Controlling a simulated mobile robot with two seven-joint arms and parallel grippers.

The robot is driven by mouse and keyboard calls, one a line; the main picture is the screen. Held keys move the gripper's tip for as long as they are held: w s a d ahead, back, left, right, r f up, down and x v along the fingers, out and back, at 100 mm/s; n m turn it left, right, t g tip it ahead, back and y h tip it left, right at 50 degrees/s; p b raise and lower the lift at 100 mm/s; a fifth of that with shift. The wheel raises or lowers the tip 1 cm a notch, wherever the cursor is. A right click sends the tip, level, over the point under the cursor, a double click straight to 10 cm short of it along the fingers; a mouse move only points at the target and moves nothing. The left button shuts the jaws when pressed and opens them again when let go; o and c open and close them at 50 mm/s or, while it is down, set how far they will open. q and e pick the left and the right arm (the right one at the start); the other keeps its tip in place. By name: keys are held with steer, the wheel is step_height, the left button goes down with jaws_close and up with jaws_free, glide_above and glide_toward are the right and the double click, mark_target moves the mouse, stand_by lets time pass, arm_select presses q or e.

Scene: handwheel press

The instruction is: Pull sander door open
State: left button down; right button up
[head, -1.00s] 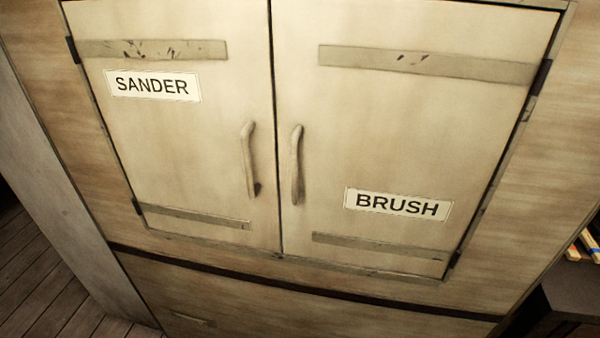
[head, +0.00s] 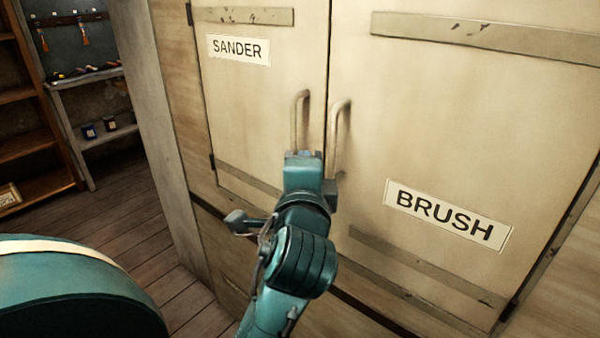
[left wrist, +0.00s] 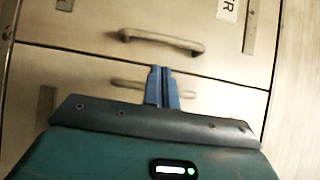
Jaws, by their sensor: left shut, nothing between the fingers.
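The SANDER door (head: 255,110) is the left door of a pale wooden cabinet and looks closed. Its vertical bar handle (head: 298,122) is near the seam; its lower end is partly hidden by my left gripper (head: 303,156). The gripper is shut and empty. In the left wrist view, turned sideways, the closed fingers (left wrist: 162,86) point toward the seam. The SANDER handle (left wrist: 165,40) lies beyond their tips there, with a visible gap. The fingers cross in front of the BRUSH handle (left wrist: 128,83). My right gripper is not in view.
The BRUSH door (head: 440,130) is closed on the right, its handle (head: 337,130) close beside the SANDER one. A shelf (head: 88,78) with small items and a wooden rack (head: 25,110) stand at the left. Open plank floor (head: 125,215) lies left of the cabinet.

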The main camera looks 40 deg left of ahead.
arm_select(q)
glide_toward(305, 130)
steer(key=x, duration=0.4)
steer(key=shift+w+a, duration=0.2)
steer(key=shift+w, duration=0.1)
steer(key=shift+s+p, duration=0.1)
steer(key=shift+p, duration=0.3)
